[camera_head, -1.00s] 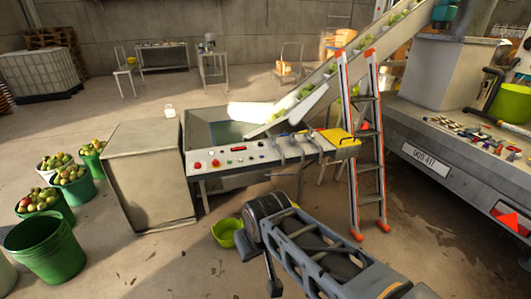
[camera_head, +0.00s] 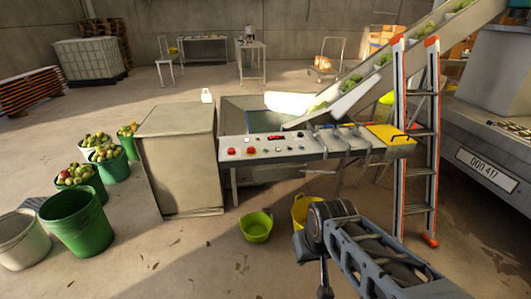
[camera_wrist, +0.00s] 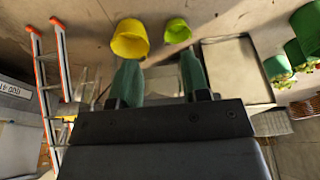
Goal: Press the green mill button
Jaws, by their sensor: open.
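The mill's control panel (camera_head: 285,149) runs along the front of the metal hopper (camera_head: 232,112) in the middle of the head view. Red buttons (camera_head: 233,151) sit at its left part, with small knobs and a red display (camera_head: 277,138) beside them. I cannot pick out a green button for certain at this size. My arm reaches in from the lower right, below and in front of the panel. My gripper (camera_wrist: 160,75) shows in the wrist view with two green fingers apart and nothing between them. The panel buttons are not visible in the wrist view.
A metal cabinet (camera_head: 185,165) stands left of the panel. An orange ladder (camera_head: 433,150) stands to the right, near the trailer (camera_head: 490,150). A green bowl (camera_head: 256,228) and a yellow tub (camera_head: 301,212) lie on the floor below. Fruit buckets (camera_head: 80,182) stand at left.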

